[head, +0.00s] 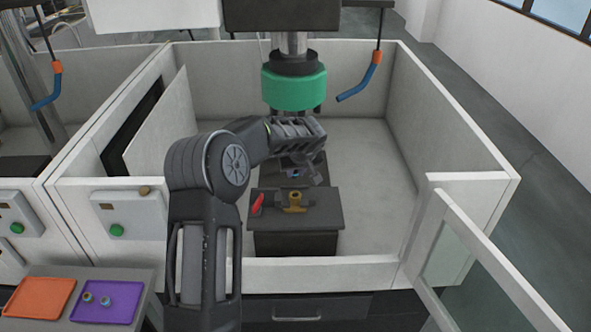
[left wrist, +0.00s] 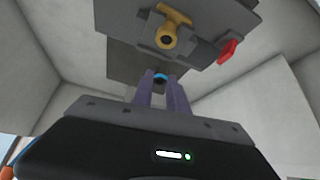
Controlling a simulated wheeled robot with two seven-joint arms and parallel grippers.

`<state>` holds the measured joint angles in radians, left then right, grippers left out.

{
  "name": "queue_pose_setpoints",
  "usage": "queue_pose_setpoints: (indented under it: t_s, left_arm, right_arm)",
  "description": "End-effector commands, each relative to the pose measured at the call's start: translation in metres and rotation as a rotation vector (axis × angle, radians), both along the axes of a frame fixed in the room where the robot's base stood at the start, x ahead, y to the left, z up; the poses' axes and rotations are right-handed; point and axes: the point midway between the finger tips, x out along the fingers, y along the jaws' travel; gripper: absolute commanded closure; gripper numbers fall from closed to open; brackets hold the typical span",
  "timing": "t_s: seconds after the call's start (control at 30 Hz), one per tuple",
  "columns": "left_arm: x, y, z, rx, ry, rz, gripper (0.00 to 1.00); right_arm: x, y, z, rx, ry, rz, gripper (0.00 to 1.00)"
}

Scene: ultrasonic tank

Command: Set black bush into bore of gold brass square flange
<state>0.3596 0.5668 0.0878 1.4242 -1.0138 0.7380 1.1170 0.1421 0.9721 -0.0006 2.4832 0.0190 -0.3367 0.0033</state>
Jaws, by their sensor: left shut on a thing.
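The gold brass flange (head: 294,201) sits on a dark block inside the white enclosure. It also shows at the top of the left wrist view (left wrist: 167,38), with a round dark bore facing the camera. My left gripper (head: 296,175) is just behind the flange in the head view, apart from it. In the left wrist view its fingers (left wrist: 161,88) are shut on a small dark piece with a blue edge (left wrist: 160,77), which looks like the black bush. Most of that piece is hidden by the fingers. My right gripper is not in view.
A red handle (head: 257,203) is beside the flange on the dark block (head: 324,212). A green-collared spindle (head: 294,87) hangs above. A purple tray (head: 122,312) with two small rings and an empty orange tray (head: 40,297) stand at lower left. The enclosure floor at right is clear.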

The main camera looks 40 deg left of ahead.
Motion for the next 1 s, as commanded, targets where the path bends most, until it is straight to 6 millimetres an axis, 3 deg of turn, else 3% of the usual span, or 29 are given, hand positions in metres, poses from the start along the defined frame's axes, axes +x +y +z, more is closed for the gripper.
queue_pose_setpoints:
  t_s: [0.27,0.57,0.7,1.0]
  left_arm:
    - [0.0,0.0,-0.012,0.0,0.0,-0.001,1.0]
    - [0.0,0.0,-0.041,0.0,0.001,-0.001,1.0]
    - [0.0,0.0,-0.056,0.001,-0.001,-0.001,1.0]
    - [0.0,0.0,-0.064,0.001,-0.001,-0.001,1.0]
  right_arm:
    - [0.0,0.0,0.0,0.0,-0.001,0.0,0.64]
    - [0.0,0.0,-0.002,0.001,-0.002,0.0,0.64]
    - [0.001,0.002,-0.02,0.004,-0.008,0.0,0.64]
    - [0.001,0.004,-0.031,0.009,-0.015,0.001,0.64]
